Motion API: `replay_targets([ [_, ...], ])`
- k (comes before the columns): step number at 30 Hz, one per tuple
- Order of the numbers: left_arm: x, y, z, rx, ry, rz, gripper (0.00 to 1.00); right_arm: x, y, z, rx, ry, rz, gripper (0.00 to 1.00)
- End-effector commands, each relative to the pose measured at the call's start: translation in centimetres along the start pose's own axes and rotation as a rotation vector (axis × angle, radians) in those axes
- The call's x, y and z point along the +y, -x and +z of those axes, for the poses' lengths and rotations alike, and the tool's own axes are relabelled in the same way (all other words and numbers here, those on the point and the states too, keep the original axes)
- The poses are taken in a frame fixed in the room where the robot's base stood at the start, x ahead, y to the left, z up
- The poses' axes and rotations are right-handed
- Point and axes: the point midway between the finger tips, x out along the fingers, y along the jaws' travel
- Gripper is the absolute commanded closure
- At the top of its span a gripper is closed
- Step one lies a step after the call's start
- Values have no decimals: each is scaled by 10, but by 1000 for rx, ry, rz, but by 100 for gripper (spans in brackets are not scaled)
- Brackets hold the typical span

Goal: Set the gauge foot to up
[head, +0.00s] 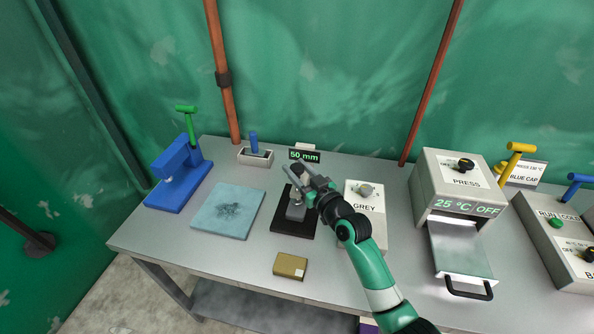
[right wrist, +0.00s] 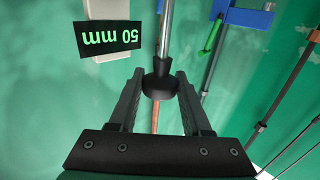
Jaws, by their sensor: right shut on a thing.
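The thickness gauge stands mid-table on a black base (head: 290,225), with a grey block and a metal rod above it. Its display (head: 304,156) reads 50 mm; in the right wrist view the display (right wrist: 109,39) appears upside down. My right gripper (head: 308,188) is at the upper part of the gauge and hides some of it. In the right wrist view its fingers (right wrist: 160,88) are closed on the dark collar of the gauge foot (right wrist: 160,77), which sits on a metal rod (right wrist: 166,35). My left gripper is not in view.
A blue press with a green handle (head: 186,109) and a blue mat (head: 228,211) are left. A grey box marked GREY (head: 364,225) stands close right of the gauge, beside my arm. A brown block (head: 290,265) lies in front; a heat press (head: 462,180) stands further right.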

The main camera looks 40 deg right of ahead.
Motion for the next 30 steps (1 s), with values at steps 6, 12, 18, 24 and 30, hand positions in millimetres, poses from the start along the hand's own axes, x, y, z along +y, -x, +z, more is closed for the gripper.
replay_targets([
  [6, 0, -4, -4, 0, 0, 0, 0, 0, 0, -10, 6, 0, 0, 100],
  [12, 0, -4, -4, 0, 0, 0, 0, 0, 0, -11, 8, 0, 0, 32],
  [18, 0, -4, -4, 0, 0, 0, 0, 0, 0, -9, 4, 0, -1, 22],
  [24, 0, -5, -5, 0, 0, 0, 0, 0, 3, -8, 2, 0, -1, 22],
  [30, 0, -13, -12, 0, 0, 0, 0, 0, 32, -10, 1, 1, 0, 22],
])
